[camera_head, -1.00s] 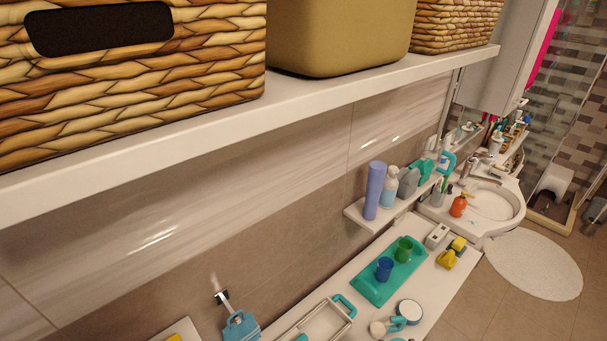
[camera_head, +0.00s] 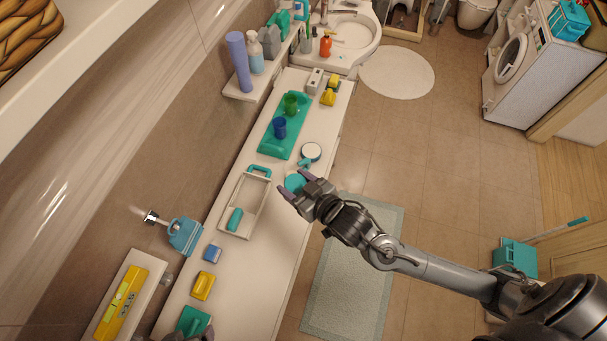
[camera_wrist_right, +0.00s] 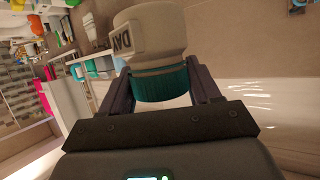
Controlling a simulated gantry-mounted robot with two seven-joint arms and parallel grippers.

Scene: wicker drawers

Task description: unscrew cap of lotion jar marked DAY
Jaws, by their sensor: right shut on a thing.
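The lotion jar marked DAY (camera_wrist_right: 145,33) is a white jar with dark lettering, large in the right wrist view. Its teal ribbed cap (camera_wrist_right: 162,86) sits between the two dark fingers of my right gripper (camera_wrist_right: 161,92), which is shut on it. In the head view the teal cap (camera_head: 294,183) shows from above, at the right edge of the long counter, between the fingertips of my right gripper (camera_head: 296,187). The jar's body is mostly hidden there. Dark parts at the bottom edge of the head view seem to be my left gripper; its jaws cannot be made out.
A round white-topped item (camera_head: 311,152) stands close beyond the cap. A white tray with a teal handle (camera_head: 259,171) lies to its left. A teal tray (camera_head: 270,145) with a blue cup (camera_head: 280,127) and a green cup (camera_head: 291,103) is further back.

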